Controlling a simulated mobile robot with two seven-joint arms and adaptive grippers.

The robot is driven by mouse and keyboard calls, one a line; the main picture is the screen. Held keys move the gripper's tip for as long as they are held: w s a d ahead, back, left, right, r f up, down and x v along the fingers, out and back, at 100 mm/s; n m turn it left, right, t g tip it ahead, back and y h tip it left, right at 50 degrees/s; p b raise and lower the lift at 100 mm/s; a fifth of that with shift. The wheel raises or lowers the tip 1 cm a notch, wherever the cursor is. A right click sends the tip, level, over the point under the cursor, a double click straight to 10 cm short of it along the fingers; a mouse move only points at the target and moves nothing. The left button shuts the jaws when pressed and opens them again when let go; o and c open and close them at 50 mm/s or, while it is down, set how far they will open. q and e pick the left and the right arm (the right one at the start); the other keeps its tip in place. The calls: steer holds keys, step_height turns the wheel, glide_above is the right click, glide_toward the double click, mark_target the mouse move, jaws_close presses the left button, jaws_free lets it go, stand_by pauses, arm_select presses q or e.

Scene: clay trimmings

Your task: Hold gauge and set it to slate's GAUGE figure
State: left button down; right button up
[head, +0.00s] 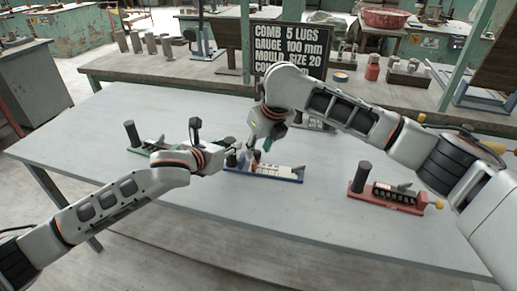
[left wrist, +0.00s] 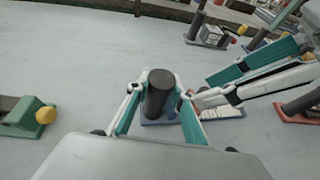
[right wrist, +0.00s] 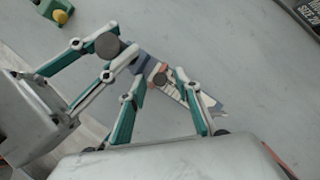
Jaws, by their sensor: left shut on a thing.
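The blue gauge (head: 285,174) lies mid-table, with a pale scale strip along it. My left gripper (head: 235,158) is shut on its dark upright post (left wrist: 158,92), which shows between the fingers in the left wrist view. The black slate (head: 290,48) stands behind and reads GAUGE 100 mm. The scale figures are too small to read.
A green gauge (head: 146,148) lies to the left and a red gauge (head: 390,197) with a yellow knob to the right. The back bench (head: 150,68) holds several grey cylinders and a red jar (head: 373,69). The table's front is clear.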

steer(key=shift+w+a+f, duration=0.1)
steer(key=shift+f, duration=0.2)
jaws_close()
steer(key=shift+s+d, duration=0.3)
steer(key=shift+d, duration=0.85)
steer(key=shift+s+d, duration=0.25)
steer(key=shift+d, duration=0.95)
steer(key=shift+s+d, duration=0.3)
steer(key=shift+d, duration=0.85)
jaws_free()
